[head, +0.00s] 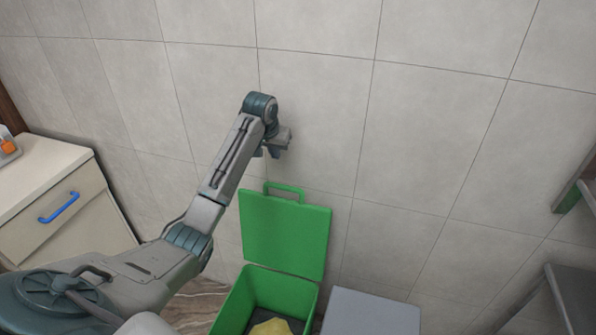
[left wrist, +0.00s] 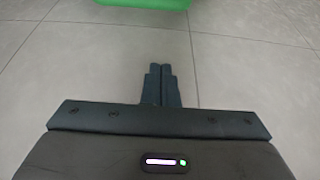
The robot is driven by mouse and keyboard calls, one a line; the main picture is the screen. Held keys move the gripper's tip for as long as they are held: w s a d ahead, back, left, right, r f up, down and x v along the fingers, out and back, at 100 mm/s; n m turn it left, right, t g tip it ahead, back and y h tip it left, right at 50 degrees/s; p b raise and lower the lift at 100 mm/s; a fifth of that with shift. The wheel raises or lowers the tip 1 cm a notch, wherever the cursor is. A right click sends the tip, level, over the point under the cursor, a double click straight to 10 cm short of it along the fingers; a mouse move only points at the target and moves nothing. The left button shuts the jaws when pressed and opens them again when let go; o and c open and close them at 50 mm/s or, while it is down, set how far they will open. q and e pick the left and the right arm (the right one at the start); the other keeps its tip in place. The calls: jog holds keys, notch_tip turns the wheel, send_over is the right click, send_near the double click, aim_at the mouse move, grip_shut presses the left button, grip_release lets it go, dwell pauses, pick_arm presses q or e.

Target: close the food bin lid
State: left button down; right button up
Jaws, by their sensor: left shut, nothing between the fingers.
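The green food bin (head: 236,302) stands on the floor against the tiled wall, with something yellow inside it. Its green lid (head: 285,235) stands up and open at the back of the bin, with a loop handle on its top edge. My left gripper (head: 276,149) is above the lid's handle, close to the wall and apart from the lid. In the left wrist view the left gripper (left wrist: 161,68) is shut and empty, and a green edge, probably the lid (left wrist: 150,3), shows at the top. My right gripper is not in view.
A grey box-like top (head: 370,312) stands right of the bin. A cabinet with a blue handle (head: 60,207) is at the left. Dark grey shelving (head: 572,295) is at the right. The wall behind the lid is bare.

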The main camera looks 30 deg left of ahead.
aim_at(280, 169)
pick_arm(q)
jog(key=p+x, duration=0.3)
jog(key=x, duration=0.6)
jog(key=shift+d+r, duration=0.1)
jog(key=shift+s+f+p, duration=0.1)
jog(key=shift+f+p, duration=0.1)
jog(key=shift+p, duration=0.2)
jog(key=s+p, duration=0.1)
jog(key=s+d+p, duration=0.1)
jog(key=s, duration=0.1)
jog(key=shift+s+f, duration=0.2)
jog(key=shift+s, duration=0.05)
jog(key=shift+f, duration=0.1)
